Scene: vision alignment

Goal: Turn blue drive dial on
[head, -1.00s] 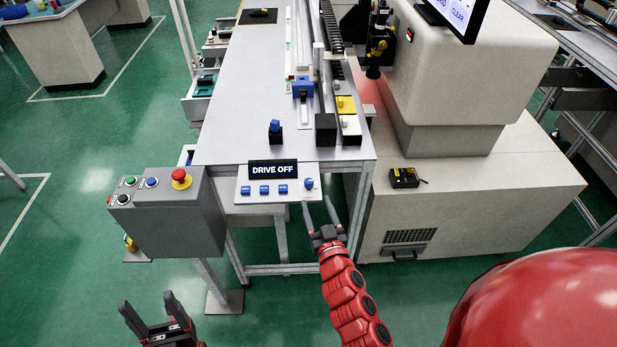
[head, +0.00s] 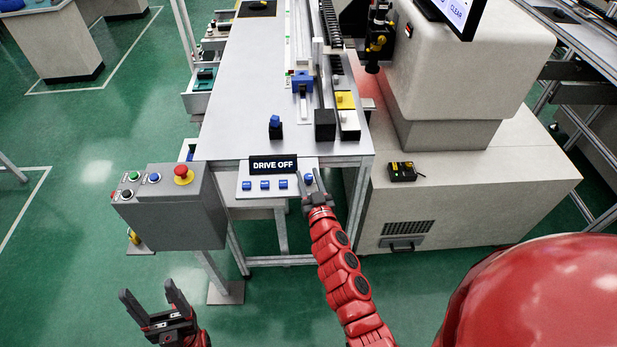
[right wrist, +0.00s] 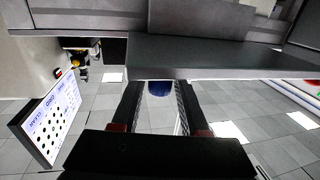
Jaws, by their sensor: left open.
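The blue drive dial (head: 308,178) is a small round blue knob at the right end of the white control panel (head: 237,193). A black sign (head: 273,165) above the panel reads "DRIVE OFF". My right gripper (head: 309,180) is at the dial, with a finger on either side of it. In the right wrist view the right gripper (right wrist: 157,92) is open, and the blue dial (right wrist: 159,88) shows between its fingers with gaps beside it. My left gripper (head: 147,293) is open and empty, low at the left, away from the panel.
Several blue buttons (head: 264,185) sit on the panel left of the dial. A grey box (head: 180,222) with a red emergency button (head: 183,175) stands to the left. A white machine (head: 460,190) stands to the right of the table.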

